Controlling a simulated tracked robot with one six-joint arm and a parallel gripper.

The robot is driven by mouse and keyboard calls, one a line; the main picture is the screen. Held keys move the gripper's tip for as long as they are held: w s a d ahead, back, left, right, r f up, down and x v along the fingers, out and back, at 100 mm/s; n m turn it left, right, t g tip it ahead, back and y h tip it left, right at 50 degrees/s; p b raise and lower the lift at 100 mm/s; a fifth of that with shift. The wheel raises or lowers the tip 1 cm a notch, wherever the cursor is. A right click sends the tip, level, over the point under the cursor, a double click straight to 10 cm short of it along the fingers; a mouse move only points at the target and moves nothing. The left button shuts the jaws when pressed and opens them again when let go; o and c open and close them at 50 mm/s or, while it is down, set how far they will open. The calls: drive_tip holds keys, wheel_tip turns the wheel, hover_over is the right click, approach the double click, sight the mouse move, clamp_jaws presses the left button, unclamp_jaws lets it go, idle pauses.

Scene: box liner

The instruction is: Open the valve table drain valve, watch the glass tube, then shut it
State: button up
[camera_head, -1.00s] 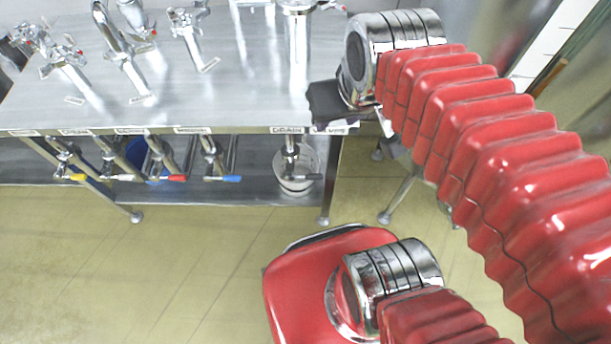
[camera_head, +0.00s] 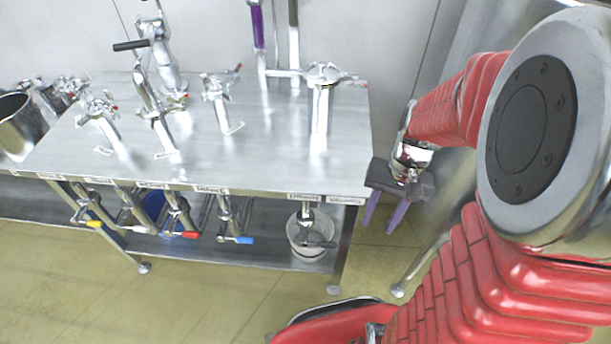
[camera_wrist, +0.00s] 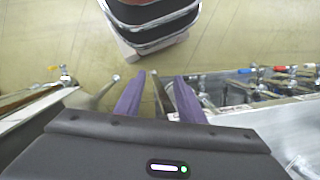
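The drain valve (camera_head: 306,215) hangs under the front edge of the steel valve table (camera_head: 260,172), near its right end, below a label reading DRAIN. Its dark lever (camera_head: 318,244) lies roughly crosswise over a pale bucket (camera_head: 296,236). An upright tube with a purple section (camera_head: 258,28) stands at the back of the table; I cannot tell if it is the glass tube. My gripper (camera_head: 381,222) is right of the table's right end, apart from the valve, pointing down. In the wrist view its purple fingers (camera_wrist: 160,85) stand apart with nothing held.
Other valves with yellow (camera_head: 93,224), red (camera_head: 190,235) and blue (camera_head: 243,240) handles hang left along the same edge. Several chrome fittings stand on the tabletop. A table leg (camera_head: 340,262) is near the drain valve. Open floor (camera_head: 210,290) lies in front.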

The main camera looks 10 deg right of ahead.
wheel_tip(320, 180, down, 12)
drive_tip(key=s+d+m+g+y, duration=0.1)
drive_tip(key=d+m+g+y, duration=0.1)
drive_tip(key=m+y, duration=0.3)
drive_tip(key=m+t+y, duration=0.9)
drive_tip(key=m+y, duration=0.1)
drive_tip(key=m, duration=0.3)
approach(319, 244)
drive_tip(key=d, duration=0.4)
drive_tip(key=shift+s+f, duration=0.35)
drive_tip(key=shift+s, duration=0.1)
drive_tip(key=x, duration=1.4)
drive_tip(key=shift+s, duration=0.1)
drive_tip(key=shift+d, duration=0.1)
clamp_jaws()
